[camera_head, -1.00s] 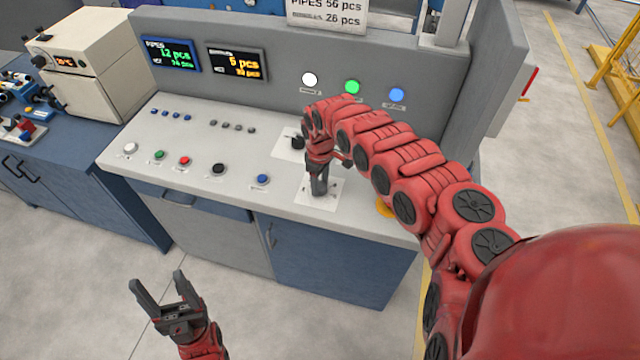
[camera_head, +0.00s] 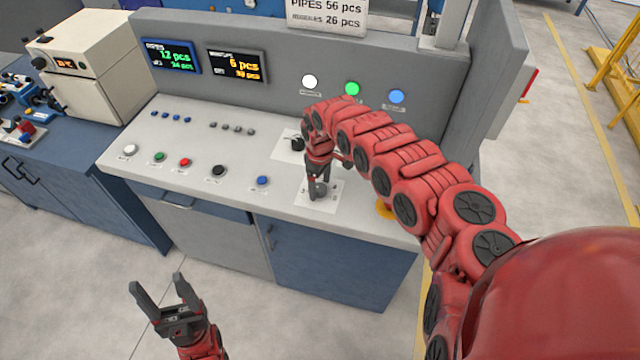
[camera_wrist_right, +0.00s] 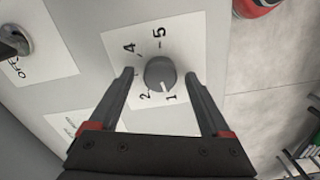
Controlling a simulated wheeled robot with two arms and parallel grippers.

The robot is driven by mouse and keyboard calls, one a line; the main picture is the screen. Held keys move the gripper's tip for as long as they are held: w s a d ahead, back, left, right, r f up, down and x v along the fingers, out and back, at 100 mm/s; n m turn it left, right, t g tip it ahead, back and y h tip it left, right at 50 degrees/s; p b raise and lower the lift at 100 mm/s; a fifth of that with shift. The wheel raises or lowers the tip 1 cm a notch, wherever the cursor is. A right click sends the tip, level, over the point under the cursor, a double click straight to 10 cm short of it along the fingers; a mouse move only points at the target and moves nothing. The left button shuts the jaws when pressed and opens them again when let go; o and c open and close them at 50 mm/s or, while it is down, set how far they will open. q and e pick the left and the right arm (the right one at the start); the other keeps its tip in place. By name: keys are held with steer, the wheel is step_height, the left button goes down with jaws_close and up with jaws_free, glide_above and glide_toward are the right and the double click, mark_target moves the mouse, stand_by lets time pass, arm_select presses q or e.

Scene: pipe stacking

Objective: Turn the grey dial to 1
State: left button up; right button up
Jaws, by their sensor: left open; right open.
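The grey dial (camera_wrist_right: 159,72) sits on a white label with numbers around it in the right wrist view. Its white pointer mark points toward the 1. In the head view, the grey dial (camera_head: 321,188) shows on its white plate near the console's front edge, partly covered by my gripper. My right gripper (camera_head: 318,194) is over the dial. In the wrist view, the fingers of this gripper (camera_wrist_right: 158,74) are open on either side of the dial with gaps between. My left gripper (camera_head: 155,285) is open and empty, in front of the console and away from it.
A black knob (camera_head: 298,143) stands behind the dial; several coloured buttons, including a blue one (camera_head: 262,180), lie to the left. Two displays (camera_head: 237,64) and lit lamps (camera_head: 352,88) are on the back panel. The floor before the console is clear.

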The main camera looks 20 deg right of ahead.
mark_target(320, 187)
step_height(320, 187, up, 17)
steer(key=b, duration=0.5)
steer(key=shift+r, duration=0.15)
